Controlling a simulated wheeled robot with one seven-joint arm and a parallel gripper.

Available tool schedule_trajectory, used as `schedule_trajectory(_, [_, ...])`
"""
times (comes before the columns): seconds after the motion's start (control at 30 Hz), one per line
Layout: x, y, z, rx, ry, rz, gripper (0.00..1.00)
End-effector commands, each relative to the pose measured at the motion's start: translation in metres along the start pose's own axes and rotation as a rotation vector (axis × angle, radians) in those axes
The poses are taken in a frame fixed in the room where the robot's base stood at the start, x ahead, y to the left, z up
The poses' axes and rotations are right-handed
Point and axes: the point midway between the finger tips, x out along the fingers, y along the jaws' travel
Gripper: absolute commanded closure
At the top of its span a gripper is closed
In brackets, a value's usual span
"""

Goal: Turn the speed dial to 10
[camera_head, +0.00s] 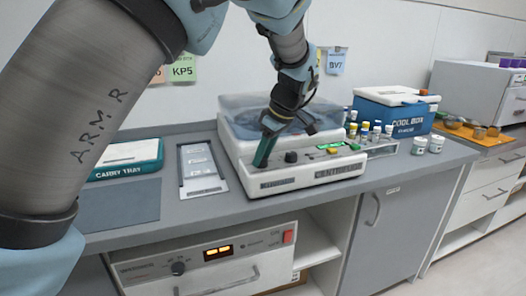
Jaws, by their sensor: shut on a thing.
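The centrifuge (245,172), a white bench unit with a clear bluish lid, stands on the grey counter. My gripper (261,164) points down at the left part of its sloped front panel. Its fingers are shut on a dial there, and they hide that dial and its scale. A second black knob (291,157) shows uncovered just to the right of my fingers. A green display (329,147) and coloured buttons lie further right on the panel. The dial's setting cannot be read.
A carry tray (125,160) and a grey framed panel (201,168) lie left of the centrifuge. A rack of capped vials (378,148), a blue cool box (395,112) and small jars (436,144) stand to the right. A unit with an orange display (217,252) sits below.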

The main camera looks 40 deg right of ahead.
Motion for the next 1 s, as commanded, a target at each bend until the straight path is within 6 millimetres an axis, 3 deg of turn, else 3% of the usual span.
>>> schedule_trajectory(0.33, [0.0004,0.0007,0.0003,-0.12,0.0,-0.052,1.0])
schedule_trajectory(0.87, [0.0011,0.0007,0.0006,-0.139,-0.001,-0.059,1.0])
schedule_trajectory(0.9, [0.0011,0.0007,0.0006,-0.139,-0.001,-0.059,0.53])
schedule_trajectory(1.0, [0.001,0.0007,0.0005,-0.139,-0.001,-0.059,0.42])
